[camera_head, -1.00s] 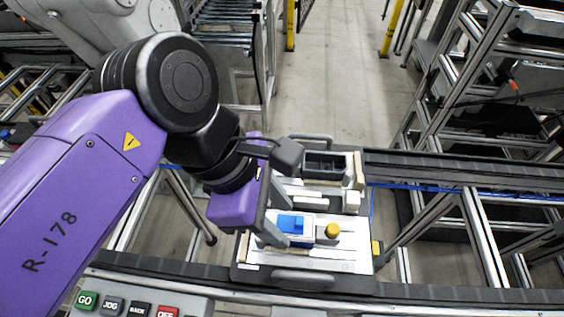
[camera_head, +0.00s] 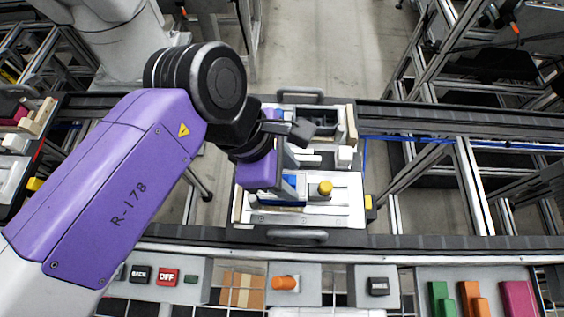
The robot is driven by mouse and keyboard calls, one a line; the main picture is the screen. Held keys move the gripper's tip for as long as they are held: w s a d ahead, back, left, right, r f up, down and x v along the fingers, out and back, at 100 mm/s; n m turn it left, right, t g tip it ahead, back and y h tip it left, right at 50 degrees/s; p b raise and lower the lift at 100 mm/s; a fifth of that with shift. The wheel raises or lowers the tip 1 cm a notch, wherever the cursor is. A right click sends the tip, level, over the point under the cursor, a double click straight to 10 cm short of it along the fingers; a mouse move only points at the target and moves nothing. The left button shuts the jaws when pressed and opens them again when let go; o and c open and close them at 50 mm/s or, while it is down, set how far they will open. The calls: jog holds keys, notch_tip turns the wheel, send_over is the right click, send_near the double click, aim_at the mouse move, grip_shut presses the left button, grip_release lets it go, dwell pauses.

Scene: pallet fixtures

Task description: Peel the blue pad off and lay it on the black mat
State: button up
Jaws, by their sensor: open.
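The blue pad (camera_head: 291,188) lies on a white block in the near part of the pallet fixture (camera_head: 303,236). It is partly hidden behind my gripper (camera_head: 284,180). My gripper is open, its grey fingers pointing down at the left side of the blue pad; I cannot tell whether they touch it. I cannot pick out the black mat for sure; dark squares (camera_head: 325,303) show at the bottom edge of the view.
A yellow knob (camera_head: 325,188) stands just right of the blue pad. A dark open bin (camera_head: 316,118) and a white block (camera_head: 345,155) sit at the pallet's far side.

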aim_at(289, 180)
jog(key=shift+f, duration=0.15)
grip_shut()
dwell(0.4)
jog(key=shift+r+p, duration=0.4)
jog(key=shift+p, duration=0.1)
jog(key=shift+r+p, duration=2.4)
jog(key=shift+p, duration=0.2)
